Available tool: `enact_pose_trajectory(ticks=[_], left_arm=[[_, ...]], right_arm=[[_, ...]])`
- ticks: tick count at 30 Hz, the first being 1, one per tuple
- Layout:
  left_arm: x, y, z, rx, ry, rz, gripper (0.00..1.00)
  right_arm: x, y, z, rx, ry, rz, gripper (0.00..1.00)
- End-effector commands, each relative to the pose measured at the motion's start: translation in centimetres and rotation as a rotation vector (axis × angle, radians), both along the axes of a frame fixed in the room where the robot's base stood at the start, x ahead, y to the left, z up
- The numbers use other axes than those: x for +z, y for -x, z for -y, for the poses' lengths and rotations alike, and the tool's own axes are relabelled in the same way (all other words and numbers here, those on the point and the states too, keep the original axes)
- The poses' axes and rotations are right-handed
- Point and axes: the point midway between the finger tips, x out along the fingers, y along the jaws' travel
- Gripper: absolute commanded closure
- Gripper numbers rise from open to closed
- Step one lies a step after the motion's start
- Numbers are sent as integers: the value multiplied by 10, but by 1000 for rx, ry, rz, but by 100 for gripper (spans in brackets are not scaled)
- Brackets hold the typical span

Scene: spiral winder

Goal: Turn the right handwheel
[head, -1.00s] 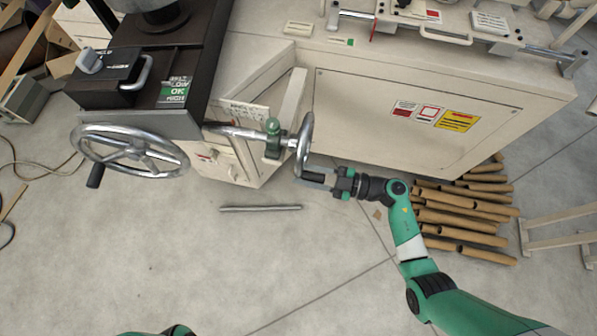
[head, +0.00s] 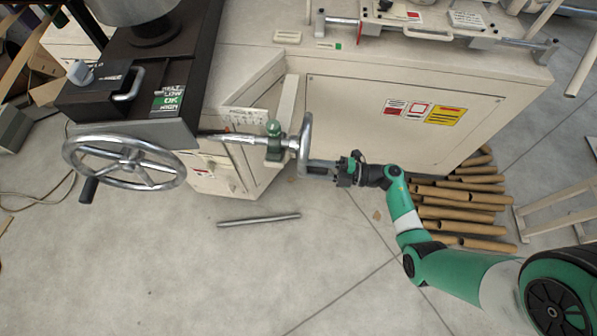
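The right handwheel (head: 305,146) is a metal wheel seen nearly edge-on, at the end of a horizontal shaft (head: 232,138). A green clamp-like fitting (head: 274,142) sits on the shaft just left of the wheel. My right gripper (head: 314,168) comes in from the right, its fingers at the lower right side of the wheel, where the wheel's grip appears to be. The fingers are small and overlap the wheel, so I cannot tell whether they are closed on it. My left gripper is not in view.
A larger spoked handwheel (head: 125,163) with a black grip (head: 88,190) stands at the left. A metal rod (head: 258,220) lies on the floor. Cardboard tubes (head: 465,215) are piled at the right. The cream machine cabinet (head: 365,125) stands behind my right arm.

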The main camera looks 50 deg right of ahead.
Motion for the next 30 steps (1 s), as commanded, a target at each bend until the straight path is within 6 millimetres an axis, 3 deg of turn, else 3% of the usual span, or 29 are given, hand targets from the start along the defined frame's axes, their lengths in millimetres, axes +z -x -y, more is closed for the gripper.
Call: enact_pose_trajectory(ticks=[18, 19, 22, 30], left_arm=[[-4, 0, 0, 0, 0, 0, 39], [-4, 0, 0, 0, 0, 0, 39], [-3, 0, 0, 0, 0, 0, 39], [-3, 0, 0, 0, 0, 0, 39]], right_arm=[[-6, 2, 5, -9, 43, 11, 100], [-6, 2, 5, -9, 42, 12, 58], [-5, 2, 5, -9, 41, 13, 40], [-3, 2, 6, -9, 40, 16, 39]])
